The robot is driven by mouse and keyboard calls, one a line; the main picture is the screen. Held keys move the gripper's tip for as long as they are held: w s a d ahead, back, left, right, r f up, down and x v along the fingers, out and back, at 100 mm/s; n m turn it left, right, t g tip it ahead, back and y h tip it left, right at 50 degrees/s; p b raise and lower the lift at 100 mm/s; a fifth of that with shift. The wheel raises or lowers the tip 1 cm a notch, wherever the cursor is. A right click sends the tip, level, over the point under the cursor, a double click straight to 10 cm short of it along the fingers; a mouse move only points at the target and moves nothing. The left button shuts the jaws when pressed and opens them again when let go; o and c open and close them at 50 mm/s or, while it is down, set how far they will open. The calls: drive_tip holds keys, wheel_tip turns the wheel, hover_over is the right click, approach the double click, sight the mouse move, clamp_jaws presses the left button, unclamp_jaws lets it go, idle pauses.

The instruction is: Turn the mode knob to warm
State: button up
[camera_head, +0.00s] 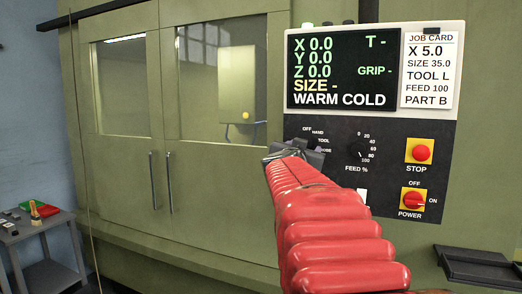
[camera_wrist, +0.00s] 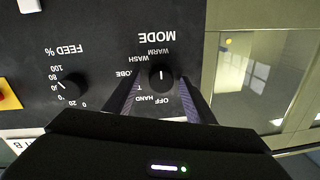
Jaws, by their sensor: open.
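The mode knob (camera_wrist: 161,76) is a round black knob with a white mark on the dark panel. It shows upside down in the wrist view, with printed words around it, WARM (camera_wrist: 158,50) among them. The mark looks upright in that picture; which end is the pointer I cannot tell. My gripper (camera_wrist: 162,88) is open, with one finger on each side of the knob; whether they touch it I cannot tell. In the head view my gripper (camera_head: 293,155) is at the panel, and with my red-sleeved arm it hides the knob. OFF, HAND and TOOL labels show beside it.
The feed knob (camera_head: 360,155) is right of my gripper in the head view. The stop button (camera_head: 421,152) and red power switch (camera_head: 413,201) are farther right. The screen (camera_head: 340,72) above reads WARM COLD. A black tray (camera_head: 478,265) juts out at lower right.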

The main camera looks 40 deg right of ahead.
drive_tip(key=shift+a, duration=0.15)
drive_tip(key=v, duration=1.3)
drive_tip(key=shift+a, duration=0.2)
drive_tip(key=shift+s+f, duration=0.1)
drive_tip(key=shift+s, duration=0.05)
drive_tip(key=s+a+f+n+g+y, duration=0.25)
drive_tip(key=a+f+n, duration=0.2)
drive_tip(key=f, duration=0.65)
drive_tip(key=s+a+f+n+g+y, duration=0.15)
drive_tip(key=a+f+n+y, duration=0.3)
drive_tip(key=f, duration=0.55)
drive_tip(key=s+a+f+n+y, duration=0.1)
drive_tip(key=a+f+n+y, duration=0.1)
drive_tip(key=a, duration=0.7)
drive_tip(key=s+a+f+n+t+y, duration=0.1)
drive_tip(key=a+f+y, duration=0.3)
drive_tip(key=a, duration=0.6)
drive_tip(key=s+a+f+n+y, duration=0.1)
drive_tip(key=a+f+n+y, duration=0.2)
drive_tip(key=a+f, duration=0.3)
drive_tip(key=a, duration=0.3)
drive_tip(key=shift+a, duration=0.4)
